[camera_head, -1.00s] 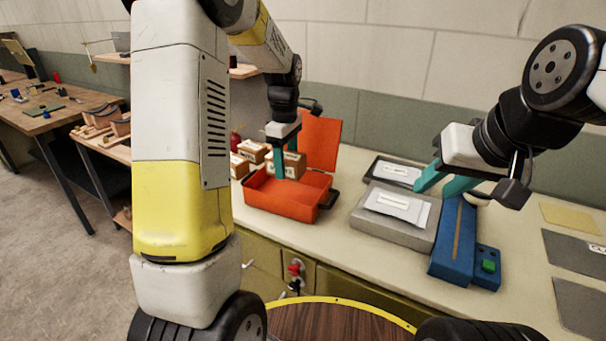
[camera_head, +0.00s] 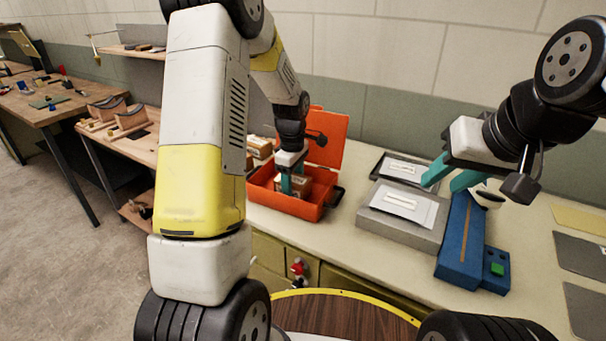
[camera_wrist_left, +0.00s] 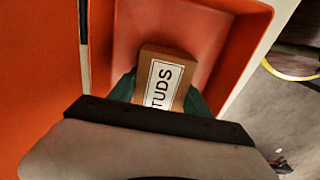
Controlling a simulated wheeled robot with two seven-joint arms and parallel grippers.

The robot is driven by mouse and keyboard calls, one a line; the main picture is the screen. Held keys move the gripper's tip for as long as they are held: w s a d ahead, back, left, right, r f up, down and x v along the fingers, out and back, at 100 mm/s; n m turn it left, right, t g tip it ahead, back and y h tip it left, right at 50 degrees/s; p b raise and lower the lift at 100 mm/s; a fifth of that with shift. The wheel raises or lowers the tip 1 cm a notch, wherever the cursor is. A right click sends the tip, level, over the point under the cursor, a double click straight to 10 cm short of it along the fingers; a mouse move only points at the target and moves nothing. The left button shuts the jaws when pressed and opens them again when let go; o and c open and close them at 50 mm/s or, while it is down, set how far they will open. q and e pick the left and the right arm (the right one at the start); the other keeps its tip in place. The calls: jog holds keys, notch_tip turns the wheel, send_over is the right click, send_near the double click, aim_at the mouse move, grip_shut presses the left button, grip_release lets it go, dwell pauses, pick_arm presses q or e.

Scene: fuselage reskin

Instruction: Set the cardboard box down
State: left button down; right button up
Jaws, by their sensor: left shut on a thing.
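The cardboard box (camera_head: 294,184) is inside the open orange case (camera_head: 292,207), low between its walls. In the left wrist view the cardboard box (camera_wrist_left: 160,84) shows a white label reading "TUDS", with the orange case floor (camera_wrist_left: 195,40) around it. My left gripper (camera_head: 293,187) is shut on the box, with a teal finger on each side. Whether the box touches the case floor is hidden. My right gripper (camera_head: 450,180) has its teal fingers apart, above the blue device, with nothing seen between them.
The orange lid (camera_head: 327,138) stands open behind the case. Another cardboard box (camera_head: 259,147) stands behind the case at left. A grey case with a white sheet (camera_head: 402,204) and a blue device (camera_head: 462,240) are to the right. Bare counter (camera_head: 345,235) lies between.

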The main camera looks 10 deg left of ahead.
aim_at(293, 179)
pick_arm(q)
jog(key=shift+c, duration=2.4)
grip_release()
jog(key=shift+f, duration=0.1)
notch_tip(293, 179, up, 12)
jog(key=shift+r, duration=0.15)
jog(key=s+r+m+t, duration=0.2)
jog(key=s+m, duration=0.3)
jog(key=s, duration=0.3)
jog(key=s+d+r+m+t+h, duration=0.1)
jog(key=s+r+m+t, duration=0.1)
jog(key=s+r+m, duration=0.3)
jog(key=s+d+r+m+t+h, duration=0.1)
jog(key=s+r+m, duration=0.3)
jog(key=s, duration=0.7)
jog(key=shift+s+r+m+t, duration=0.2)
jog(key=shift+m+t, duration=0.4)
jog(key=shift+m, duration=0.2)
jog(key=shift+d, duration=0.1)
